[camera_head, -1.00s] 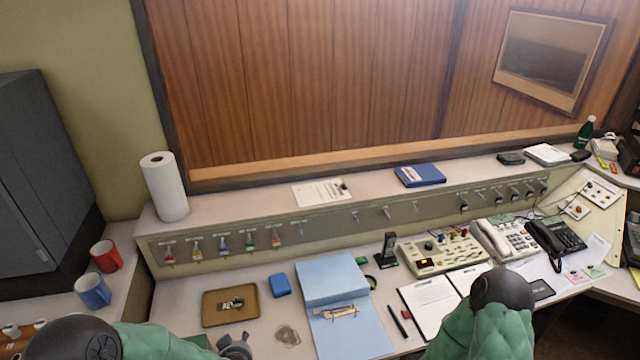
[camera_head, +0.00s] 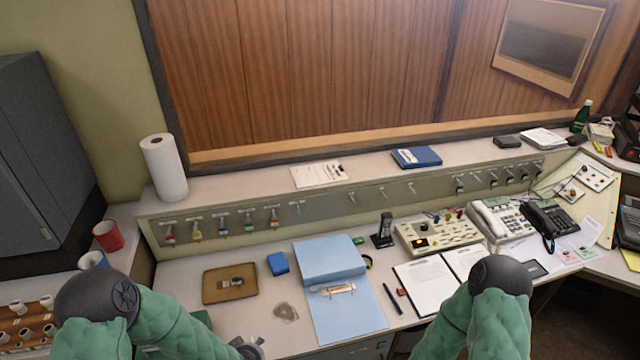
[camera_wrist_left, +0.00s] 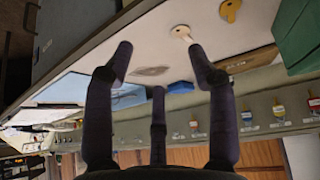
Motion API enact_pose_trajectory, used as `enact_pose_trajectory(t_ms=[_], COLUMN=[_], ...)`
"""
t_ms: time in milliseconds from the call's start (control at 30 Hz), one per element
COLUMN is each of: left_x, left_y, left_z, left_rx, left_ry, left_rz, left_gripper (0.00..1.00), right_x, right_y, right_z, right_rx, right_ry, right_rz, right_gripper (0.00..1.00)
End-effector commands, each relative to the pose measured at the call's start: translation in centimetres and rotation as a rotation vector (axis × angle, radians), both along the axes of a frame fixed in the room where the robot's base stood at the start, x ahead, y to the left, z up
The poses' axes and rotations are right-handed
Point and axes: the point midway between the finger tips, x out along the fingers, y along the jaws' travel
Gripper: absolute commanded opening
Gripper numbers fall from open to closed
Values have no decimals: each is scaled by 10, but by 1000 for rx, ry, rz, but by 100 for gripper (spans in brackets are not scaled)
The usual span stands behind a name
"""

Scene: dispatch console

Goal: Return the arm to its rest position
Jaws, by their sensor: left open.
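My left arm (camera_head: 170,325), in a green sleeve, bends in from the lower left of the head view. Only a dark part of its gripper shows at the bottom edge, in front of the desk. In the left wrist view my left gripper (camera_wrist_left: 158,60) has its three dark fingers spread, with nothing between them. The pale desk surface (camera_wrist_left: 105,62) lies beyond the fingers. My right arm (camera_head: 462,315) shows as a green sleeve and dark elbow at the lower right. Its gripper is out of the picture.
Near the left arm are a brown tray (camera_head: 208,287) with a small item, a blue box (camera_head: 278,263), a blue folder (camera_head: 345,320) and a red mug (camera_head: 107,235). Tagged keys hang along the panel (camera_head: 340,204). A paper roll (camera_head: 163,168) stands on the ledge. Phones stand at right.

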Motion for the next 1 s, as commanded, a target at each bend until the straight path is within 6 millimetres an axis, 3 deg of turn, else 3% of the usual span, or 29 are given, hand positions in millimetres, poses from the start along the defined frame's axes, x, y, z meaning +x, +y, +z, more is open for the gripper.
enact_pose_trajectory(t_ms=[100,300,600,800,1000], left_x=[-23,-65,-129,-146,-147], left_y=[-17,-43,-75,-81,-82], left_z=[-27,-62,-96,-101,-101], left_rx=[-74,-192,-320,-347,-347], left_ry=[95,257,478,532,534], left_rz=[-15,-30,-32,-33,-32], left_gripper=[57,57,57,57,57], right_x=[0,0,0,0,0], right_y=[0,0,0,0,0], right_z=[-4,-8,-13,-13,-13], right_rx=[0,0,0,0,0], right_ry=[0,0,0,0,0], right_rz=[0,0,0,0,0], right_gripper=[40,40,40,40,40])
